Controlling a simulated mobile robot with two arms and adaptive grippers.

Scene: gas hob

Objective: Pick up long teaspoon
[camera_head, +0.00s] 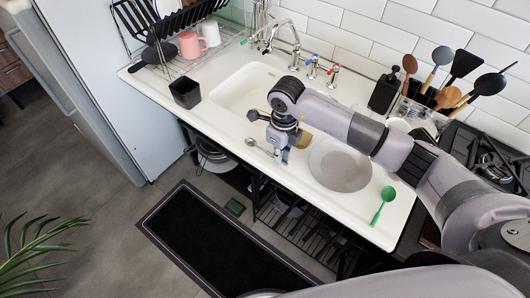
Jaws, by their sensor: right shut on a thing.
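A metal long teaspoon (260,147) shows at the front of the white sink counter (225,125), between the sink basin and the round basin. Its bowl points left and its handle runs right toward my right gripper (280,153). My right gripper points down over the counter's front edge and is shut on the spoon's handle end. The fingers hide that end. I cannot tell whether the spoon touches the counter. My left gripper is not in view.
A green spoon (381,207) lies right of the round basin (340,166). A black square cup (185,92) stands on the left. A faucet (284,40) rises behind the sink. Utensils stand in a holder (424,94) at right. A dish rack (135,22) holds mugs.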

